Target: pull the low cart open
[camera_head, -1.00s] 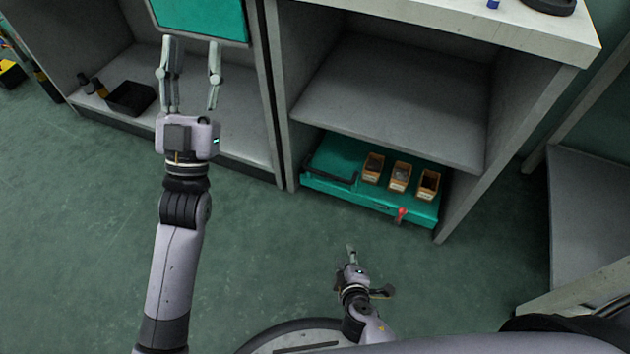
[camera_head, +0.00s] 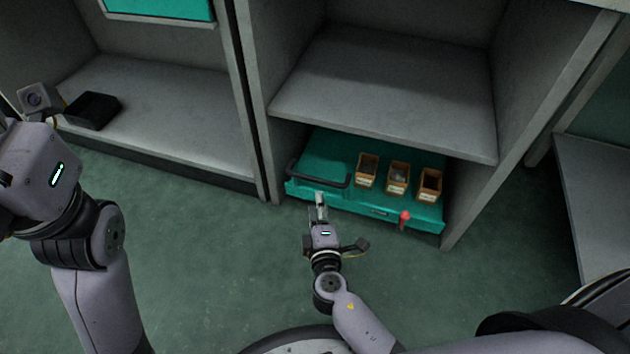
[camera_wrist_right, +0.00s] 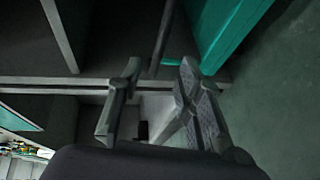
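The low cart (camera_head: 380,212) is a teal flat cart in the bottom bay of the grey shelving, with its front edge near the bay's front. Its dark bar handle (camera_head: 322,181) is at the front left; a dark bar, likely this handle, also shows in the right wrist view (camera_wrist_right: 163,38). A red knob (camera_head: 404,216) is on the front edge. My right gripper (camera_head: 319,198) is just in front of the handle. In the wrist view its fingers (camera_wrist_right: 158,85) are apart with nothing clearly held. My left gripper's housing is at the left edge; its fingers are not visible.
Three small orange bins (camera_head: 398,178) stand on the cart. A grey shelf (camera_head: 385,95) overhangs it, and an upright panel (camera_head: 520,130) stands at its right. A black box (camera_head: 92,110) lies in the left bay. The green floor in front is clear.

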